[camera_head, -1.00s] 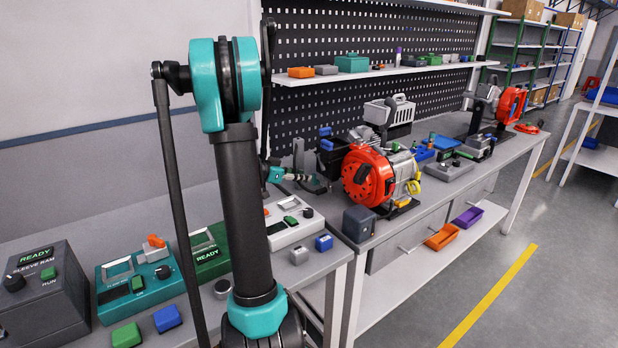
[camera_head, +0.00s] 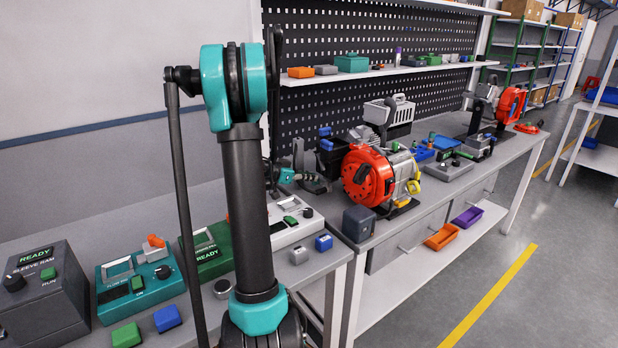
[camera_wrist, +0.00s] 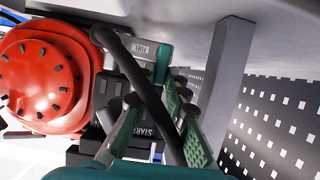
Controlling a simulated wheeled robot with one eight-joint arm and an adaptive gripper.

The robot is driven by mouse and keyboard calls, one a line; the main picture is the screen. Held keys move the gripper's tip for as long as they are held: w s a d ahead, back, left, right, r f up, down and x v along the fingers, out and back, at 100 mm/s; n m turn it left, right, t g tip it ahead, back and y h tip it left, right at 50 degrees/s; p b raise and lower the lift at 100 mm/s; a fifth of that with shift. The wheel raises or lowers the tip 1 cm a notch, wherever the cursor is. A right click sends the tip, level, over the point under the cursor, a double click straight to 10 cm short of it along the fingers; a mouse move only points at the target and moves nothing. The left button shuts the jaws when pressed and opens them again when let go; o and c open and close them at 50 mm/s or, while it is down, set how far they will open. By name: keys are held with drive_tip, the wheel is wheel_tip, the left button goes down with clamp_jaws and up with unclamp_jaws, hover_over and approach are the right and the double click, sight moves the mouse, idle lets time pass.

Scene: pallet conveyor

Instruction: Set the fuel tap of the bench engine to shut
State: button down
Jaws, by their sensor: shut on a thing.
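The bench engine (camera_head: 368,180) has a red round cover and stands on the far bench. In the wrist view its red cover (camera_wrist: 45,80) fills the left side. A plate lettered FUEL (camera_wrist: 143,50) shows just beyond my fingertips, with a teal part beside it. My gripper (camera_wrist: 152,92) has green ribbed pads and is closed at the fuel tap by this plate. A dark diagonal bar crosses in front and hides much of the contact, so the tap's position cannot be read.
A dark grey box (camera_head: 359,223) stands at the near corner of the engine's bench. A black bin (camera_head: 328,160) is behind the engine's left side. A second red machine (camera_head: 511,105) stands farther back. A START label (camera_wrist: 145,130) shows beside my fingers.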

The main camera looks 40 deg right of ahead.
drive_tip(key=w+n+g, duration=0.1)
drive_tip(key=n+g, duration=0.1)
drive_tip(key=n, duration=0.1)
drive_tip(key=shift+w+f, duration=0.1)
drive_tip(key=shift+w, duration=0.1)
idle(0.4)
drive_tip(key=c, duration=1.5)
unclamp_jaws()
drive_tip(key=shift+c, duration=0.2)
